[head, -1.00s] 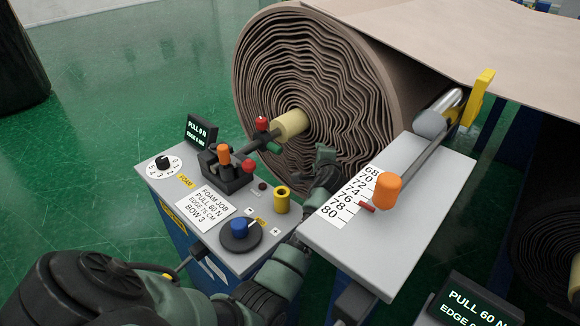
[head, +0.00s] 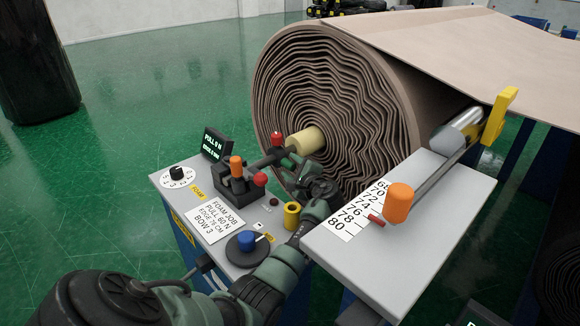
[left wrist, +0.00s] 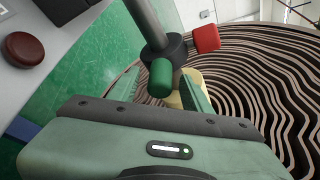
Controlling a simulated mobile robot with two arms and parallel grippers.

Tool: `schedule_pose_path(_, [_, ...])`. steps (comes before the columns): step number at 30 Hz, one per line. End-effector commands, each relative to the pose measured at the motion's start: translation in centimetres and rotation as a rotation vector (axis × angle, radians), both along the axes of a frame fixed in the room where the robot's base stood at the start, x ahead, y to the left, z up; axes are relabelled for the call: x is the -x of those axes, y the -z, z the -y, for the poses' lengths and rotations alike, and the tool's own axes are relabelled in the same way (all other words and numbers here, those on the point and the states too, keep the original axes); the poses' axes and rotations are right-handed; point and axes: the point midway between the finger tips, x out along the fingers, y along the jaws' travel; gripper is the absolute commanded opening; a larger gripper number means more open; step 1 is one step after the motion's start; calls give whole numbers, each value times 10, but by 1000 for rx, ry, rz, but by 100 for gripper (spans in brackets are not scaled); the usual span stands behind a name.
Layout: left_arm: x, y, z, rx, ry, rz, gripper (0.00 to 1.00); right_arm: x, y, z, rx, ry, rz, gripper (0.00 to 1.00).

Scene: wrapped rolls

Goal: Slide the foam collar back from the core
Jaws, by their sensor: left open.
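The pale yellow core (head: 307,140) sticks out of the middle of the big brown roll (head: 345,88); a small part of it shows in the left wrist view behind the collar. A dark collar (left wrist: 166,50) sits on a grey shaft (left wrist: 146,18) in front of the core, with a red knob (left wrist: 205,38) and a green knob (left wrist: 160,78). My right gripper is out of view.
A grey control box with a job label (head: 215,212), a blue dial (head: 246,240), a yellow cup (head: 291,215) and an orange-knobbed lever (head: 236,166) stands left of my arm. A scale plate (head: 410,235) with an orange knob (head: 398,202) lies close on its right.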

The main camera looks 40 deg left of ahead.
Motion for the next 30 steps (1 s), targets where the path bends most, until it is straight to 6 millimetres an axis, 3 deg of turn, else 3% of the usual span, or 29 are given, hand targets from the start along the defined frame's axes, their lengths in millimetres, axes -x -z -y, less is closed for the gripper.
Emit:
schedule_pose_path(5, [-5, 3, -12, 0, 0, -1, 49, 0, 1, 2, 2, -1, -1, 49])
schedule_pose_path(14, [-6, 3, -13, 1, 1, 0, 49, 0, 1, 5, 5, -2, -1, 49])
schedule_pose_path(19, [-6, 4, -13, 1, 1, 0, 1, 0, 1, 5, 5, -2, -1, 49])
schedule_pose_path(30, [-6, 3, -14, 0, 0, 0, 0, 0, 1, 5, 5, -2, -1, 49])
